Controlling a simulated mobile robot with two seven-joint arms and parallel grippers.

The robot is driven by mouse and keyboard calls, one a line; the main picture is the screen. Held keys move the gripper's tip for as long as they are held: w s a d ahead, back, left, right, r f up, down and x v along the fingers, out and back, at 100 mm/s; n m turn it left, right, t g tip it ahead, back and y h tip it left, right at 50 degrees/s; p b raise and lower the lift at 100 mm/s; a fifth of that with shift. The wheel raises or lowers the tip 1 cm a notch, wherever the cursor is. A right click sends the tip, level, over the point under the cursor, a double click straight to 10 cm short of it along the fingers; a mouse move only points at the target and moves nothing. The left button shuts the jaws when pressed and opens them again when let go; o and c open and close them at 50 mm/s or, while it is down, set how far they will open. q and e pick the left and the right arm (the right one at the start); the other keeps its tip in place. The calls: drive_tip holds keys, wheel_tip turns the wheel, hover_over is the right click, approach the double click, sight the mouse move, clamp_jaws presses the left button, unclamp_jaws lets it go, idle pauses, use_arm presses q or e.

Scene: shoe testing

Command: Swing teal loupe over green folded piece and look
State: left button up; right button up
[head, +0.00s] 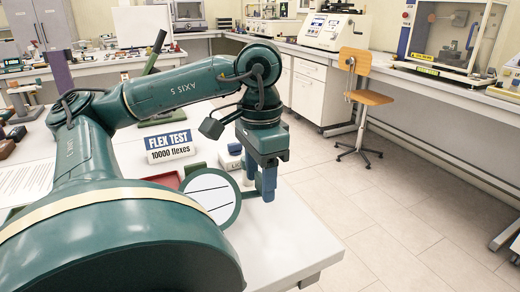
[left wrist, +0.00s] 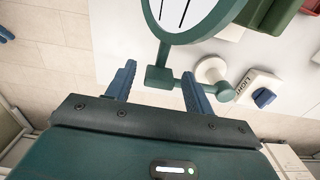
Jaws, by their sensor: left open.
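The teal loupe (head: 212,197) is a round lens in a teal rim near the table's front edge, partly hidden by my left arm. In the left wrist view its lens (left wrist: 188,12) is at the top, with a teal block (left wrist: 158,77) on the near side of its rim and an arm to a pale round post (left wrist: 212,70). My left gripper (head: 262,185) points down beside the loupe. Its blue fingers are apart, with the teal block between their tips (left wrist: 158,82); contact cannot be told. A green piece (left wrist: 272,12) shows at the upper right; its folds are unclear. My right gripper is not in view.
A white LIGHT box (left wrist: 257,86) with a blue switch stands near the post. A red tray (head: 167,181) and a FLEX TEST sign (head: 169,146) are on the table (head: 283,232). A wooden chair (head: 366,97) stands across the open floor.

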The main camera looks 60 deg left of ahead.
use_arm(q)
drive_tip(key=shift+r, duration=0.1)
wheel_tip(320, 180, up, 6)
drive_tip(key=p, duration=0.3)
drive_tip(key=shift+r+p, duration=0.25)
drive_tip(key=shift+p, duration=0.15)
wheel_tip(320, 180, up, 6)
drive_tip(key=p, duration=0.6)
drive_tip(key=shift+r, duration=0.25)
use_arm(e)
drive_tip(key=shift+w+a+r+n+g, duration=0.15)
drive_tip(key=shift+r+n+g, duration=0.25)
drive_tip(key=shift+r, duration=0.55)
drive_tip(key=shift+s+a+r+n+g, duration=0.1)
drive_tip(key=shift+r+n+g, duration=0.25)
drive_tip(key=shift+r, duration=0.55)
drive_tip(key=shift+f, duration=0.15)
